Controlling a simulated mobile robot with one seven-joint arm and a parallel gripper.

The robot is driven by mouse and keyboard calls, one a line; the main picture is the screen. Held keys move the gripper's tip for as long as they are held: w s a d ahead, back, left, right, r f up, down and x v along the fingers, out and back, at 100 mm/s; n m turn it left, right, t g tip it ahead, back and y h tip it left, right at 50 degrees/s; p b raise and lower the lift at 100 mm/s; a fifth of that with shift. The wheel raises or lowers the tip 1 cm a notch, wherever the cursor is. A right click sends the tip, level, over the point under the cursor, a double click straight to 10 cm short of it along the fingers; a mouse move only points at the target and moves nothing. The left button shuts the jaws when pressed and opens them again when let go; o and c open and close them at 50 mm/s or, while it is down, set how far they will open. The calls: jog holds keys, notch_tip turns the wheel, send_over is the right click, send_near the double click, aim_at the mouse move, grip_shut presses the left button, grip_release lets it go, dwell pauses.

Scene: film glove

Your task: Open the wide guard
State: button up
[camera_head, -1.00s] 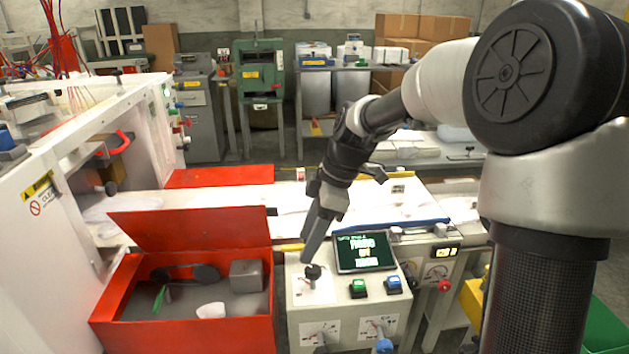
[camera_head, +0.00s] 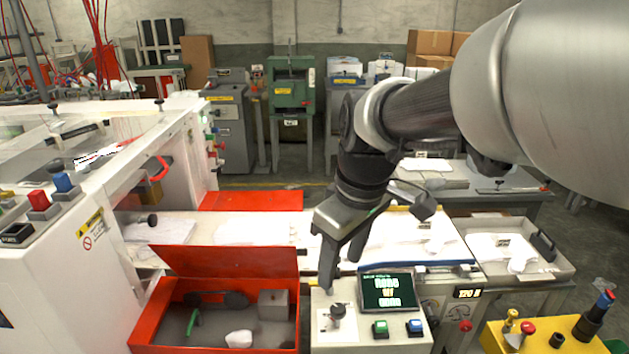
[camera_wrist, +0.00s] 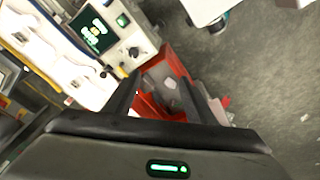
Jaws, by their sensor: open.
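I cannot tell for sure which part is the wide guard. A white machine (camera_head: 45,275) stands at the left with a red curved handle (camera_head: 158,168) on the side facing the work table. A red box (camera_head: 215,345) in front has its wide red lid (camera_head: 225,262) standing raised along its back edge. My gripper (camera_head: 343,268) is open and empty, pointing down above the control panel (camera_head: 352,342), left of its screen. In the wrist view my gripper (camera_wrist: 163,80) has its fingers apart, with the red box (camera_wrist: 170,60) beyond them.
The panel carries a black knob (camera_head: 337,311), a screen (camera_head: 388,291), a green button (camera_head: 380,328) and a blue button (camera_head: 414,326). A grey tray (camera_head: 560,272) and a yellow control box (camera_head: 490,340) are at the right. Open floor (camera_wrist: 265,90) shows in the wrist view.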

jog(key=shift+s+d+r+m, duration=0.2)
jog(key=shift+s+r+m, duration=0.15)
jog(key=shift+r, duration=0.2)
